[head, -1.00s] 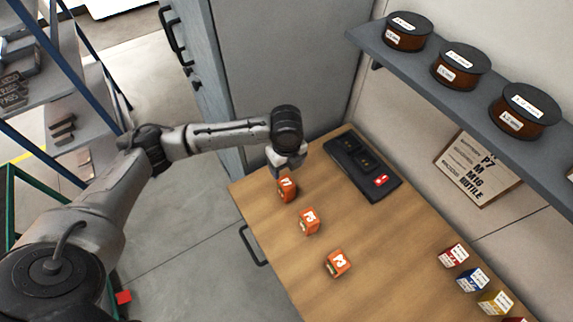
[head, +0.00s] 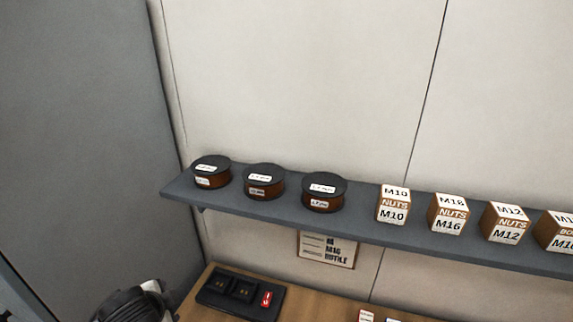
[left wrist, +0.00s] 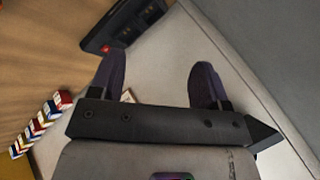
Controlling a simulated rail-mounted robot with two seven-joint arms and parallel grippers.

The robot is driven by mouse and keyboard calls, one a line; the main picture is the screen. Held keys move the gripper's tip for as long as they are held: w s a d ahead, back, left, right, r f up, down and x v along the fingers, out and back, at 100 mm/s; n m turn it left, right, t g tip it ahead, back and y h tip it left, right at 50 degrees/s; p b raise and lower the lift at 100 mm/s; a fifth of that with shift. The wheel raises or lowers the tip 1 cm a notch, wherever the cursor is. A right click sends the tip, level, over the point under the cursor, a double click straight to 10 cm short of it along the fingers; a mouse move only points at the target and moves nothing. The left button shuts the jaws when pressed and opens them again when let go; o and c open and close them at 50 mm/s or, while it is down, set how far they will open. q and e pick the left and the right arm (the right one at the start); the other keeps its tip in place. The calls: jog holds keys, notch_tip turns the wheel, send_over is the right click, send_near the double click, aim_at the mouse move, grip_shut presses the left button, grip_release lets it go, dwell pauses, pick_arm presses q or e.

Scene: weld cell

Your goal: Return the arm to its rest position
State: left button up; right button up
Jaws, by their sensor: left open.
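My left gripper (left wrist: 157,85) shows in the left wrist view with its two dark fingers spread apart and nothing between them. Past the fingers lie the pale wall and the edge of the wooden table (left wrist: 40,40). In the head view only a dark, rounded part of my left arm shows at the bottom left edge, near the table's corner; the gripper itself is out of that view. My right gripper is in neither view.
A grey shelf (head: 350,229) on the wall carries black-lidded spools (head: 264,182) and several nut boxes (head: 394,205). A black charger-like tray (head: 240,294) sits on the table below, and a sign (head: 327,250) hangs on the wall. A tall grey cabinet (head: 80,120) stands at left. Small coloured boxes (left wrist: 40,124) show in the wrist view.

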pick_arm(q)
jog(key=s+d+r+n+t+h, duration=0.1)
jog(key=s+d+r+n+t, duration=0.25)
jog(key=s+d, duration=0.2)
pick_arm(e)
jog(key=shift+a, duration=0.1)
pick_arm(q)
jog(key=s+d+f+n+g+h, duration=0.1)
jog(key=s+f+n+g, duration=0.55)
jog(key=s+f, duration=1.75)
notch_tip(320, 180, up, 20)
jog(key=s+p, duration=0.2)
jog(key=p, duration=1.7)
jog(key=shift+d+f+m+g, duration=0.15)
jog(key=shift+f+m+g, duration=0.05)
jog(key=shift+m+g, duration=0.2)
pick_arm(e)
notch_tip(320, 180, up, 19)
pick_arm(q)
jog(key=shift+s, duration=0.1)
